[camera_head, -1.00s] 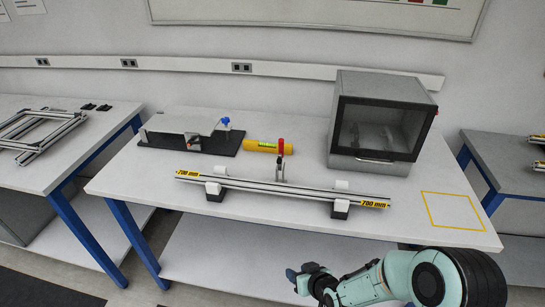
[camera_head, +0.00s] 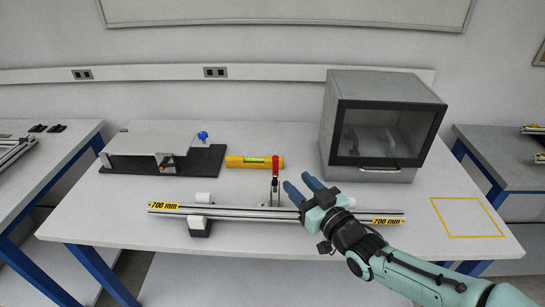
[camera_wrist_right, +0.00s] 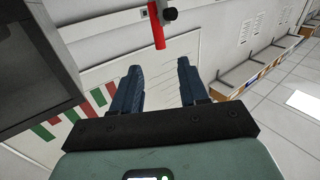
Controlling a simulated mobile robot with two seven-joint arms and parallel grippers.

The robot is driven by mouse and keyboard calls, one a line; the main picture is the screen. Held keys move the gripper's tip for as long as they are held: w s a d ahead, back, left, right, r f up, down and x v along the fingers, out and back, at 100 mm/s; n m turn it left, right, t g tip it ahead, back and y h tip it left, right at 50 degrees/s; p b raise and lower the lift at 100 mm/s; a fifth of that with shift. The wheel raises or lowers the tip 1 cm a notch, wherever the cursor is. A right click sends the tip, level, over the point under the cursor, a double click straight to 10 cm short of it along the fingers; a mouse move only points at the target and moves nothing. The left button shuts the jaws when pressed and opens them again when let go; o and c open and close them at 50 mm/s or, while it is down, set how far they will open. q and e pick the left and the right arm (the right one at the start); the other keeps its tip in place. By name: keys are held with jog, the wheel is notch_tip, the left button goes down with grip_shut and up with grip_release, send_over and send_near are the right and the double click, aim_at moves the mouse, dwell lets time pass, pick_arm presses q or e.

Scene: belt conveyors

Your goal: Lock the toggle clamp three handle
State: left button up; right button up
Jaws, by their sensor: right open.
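The toggle clamp (camera_head: 274,188) stands upright at the middle of the aluminium rail, and its red handle (camera_head: 276,168) points up. In the right wrist view the red handle (camera_wrist_right: 157,28) shows ahead of the fingers, near the top edge. My right gripper (camera_head: 301,187) is open and empty, just right of the clamp in the head view, with a gap between fingers and handle. It also shows in the right wrist view (camera_wrist_right: 158,75) with its two blue fingers apart. My left gripper is not in view.
A grey cabinet (camera_head: 383,125) stands at back right. A yellow-outlined square (camera_head: 467,217) is empty.

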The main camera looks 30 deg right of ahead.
aim_at(277, 162)
jog(key=w+p, duration=0.1)
jog(key=w, duration=1)
jog(key=shift+w+a, duration=0.15)
jog(key=shift+a, duration=0.05)
grip_shut()
